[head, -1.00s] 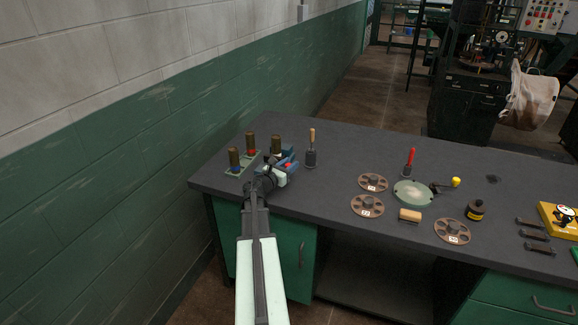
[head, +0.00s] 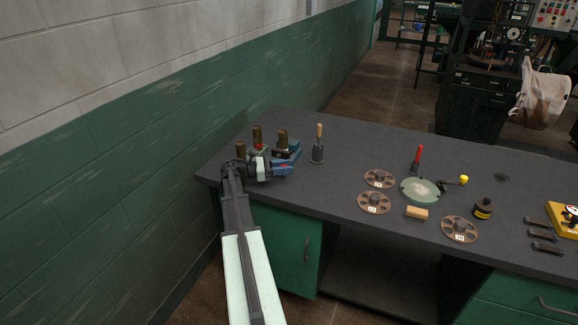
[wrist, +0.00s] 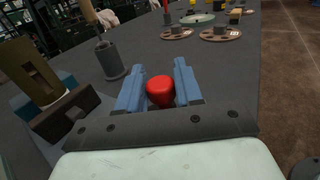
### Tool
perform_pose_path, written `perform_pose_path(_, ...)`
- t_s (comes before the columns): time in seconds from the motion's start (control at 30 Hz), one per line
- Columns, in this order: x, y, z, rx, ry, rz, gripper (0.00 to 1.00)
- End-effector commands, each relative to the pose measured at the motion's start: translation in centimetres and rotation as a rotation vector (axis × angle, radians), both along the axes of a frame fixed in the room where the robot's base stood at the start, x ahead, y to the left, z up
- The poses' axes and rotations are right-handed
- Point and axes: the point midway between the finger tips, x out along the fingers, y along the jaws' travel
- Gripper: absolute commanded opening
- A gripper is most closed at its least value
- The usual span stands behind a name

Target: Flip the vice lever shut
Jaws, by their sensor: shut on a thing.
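The blue vice (head: 288,148) stands at the left end of the dark bench, with its dark jaw at the left of the wrist view (wrist: 65,118). A brass cylinder (wrist: 33,75) stands upright at this jaw. The lever's red knob (wrist: 160,91) sits between the two blue fingers of my gripper (wrist: 160,88). My gripper (head: 283,168) is shut on the knob, beside the near side of the vice. The knob and fingers hide the lever's shaft, so its angle is hard to tell.
Brass cylinders (head: 257,135) stand close to the vice. A wooden-handled tool in a grey holder (head: 318,145) is just right of it. Brown discs (head: 374,202) and a round green plate (head: 422,190) lie farther right. The wall (head: 150,140) is close at left.

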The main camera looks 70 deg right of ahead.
Motion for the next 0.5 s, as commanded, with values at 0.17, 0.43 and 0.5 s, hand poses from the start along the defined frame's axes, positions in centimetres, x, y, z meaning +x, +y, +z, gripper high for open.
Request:
perform_pose_path(0.17,1.0,0.4,-0.1,0.001,-0.001,-0.120,0.00)
perform_pose_path(0.43,1.6,1.1,0.0,0.000,-0.001,-0.232,0.00)
perform_pose_path(0.5,1.7,1.3,0.0,-0.001,0.000,-0.248,0.00)
